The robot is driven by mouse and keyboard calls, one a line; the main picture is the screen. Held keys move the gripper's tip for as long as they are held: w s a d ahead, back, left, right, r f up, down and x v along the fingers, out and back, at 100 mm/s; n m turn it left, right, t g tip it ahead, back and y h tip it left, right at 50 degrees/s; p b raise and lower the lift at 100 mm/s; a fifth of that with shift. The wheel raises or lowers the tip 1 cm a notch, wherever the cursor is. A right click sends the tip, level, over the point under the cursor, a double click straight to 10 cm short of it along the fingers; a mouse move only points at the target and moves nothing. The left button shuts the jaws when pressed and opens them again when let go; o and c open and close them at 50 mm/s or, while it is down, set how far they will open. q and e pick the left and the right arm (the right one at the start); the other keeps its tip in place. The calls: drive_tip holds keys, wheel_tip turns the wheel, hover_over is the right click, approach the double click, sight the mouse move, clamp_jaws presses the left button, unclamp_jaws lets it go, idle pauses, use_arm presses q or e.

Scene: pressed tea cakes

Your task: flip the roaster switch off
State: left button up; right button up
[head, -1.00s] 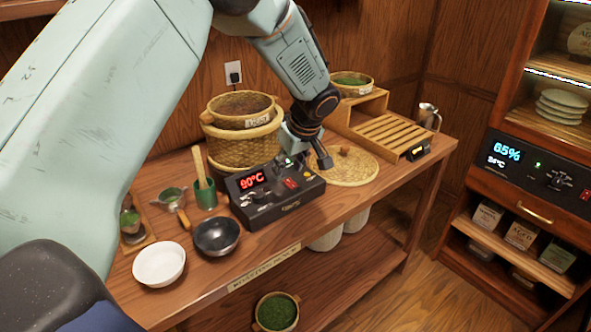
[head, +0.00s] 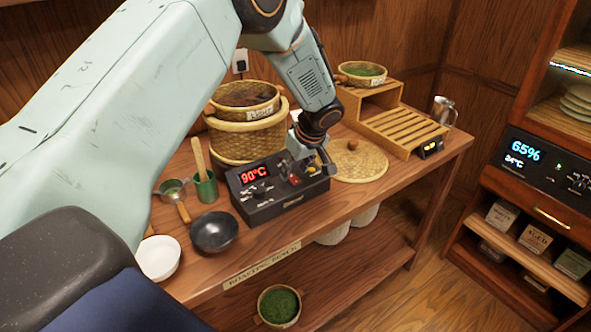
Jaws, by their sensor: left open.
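The roaster control box (head: 262,207) is black and sits on the wooden bench. Its red display (head: 255,173) reads 90°C, and knobs show below it. A small red switch (head: 295,181) is on the right part of the panel. My left gripper (head: 307,163) is open and low over the right end of the box, just above and behind the red switch. Its fingers hide part of the panel there. I cannot tell whether a finger touches the switch or which way the switch is set. My right gripper is out of view.
A woven mat (head: 365,169) with a small brown ball (head: 352,145) lies right of the box. A stacked basket (head: 247,142) stands behind. A dark bowl (head: 214,232), white bowl (head: 158,259) and green cup (head: 205,188) are left. A slatted wooden rack (head: 400,132) is farther right.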

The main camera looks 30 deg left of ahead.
use_arm(q)
drive_tip(key=shift+x, duration=0.9)
drive_tip(key=shift+s+a+r, duration=0.1)
drive_tip(key=shift+a, duration=0.05)
drive_tip(key=shift+r, duration=0.1)
drive_tip(key=shift+c, duration=0.5)
drive_tip(key=c, duration=0.4)
clamp_jaws()
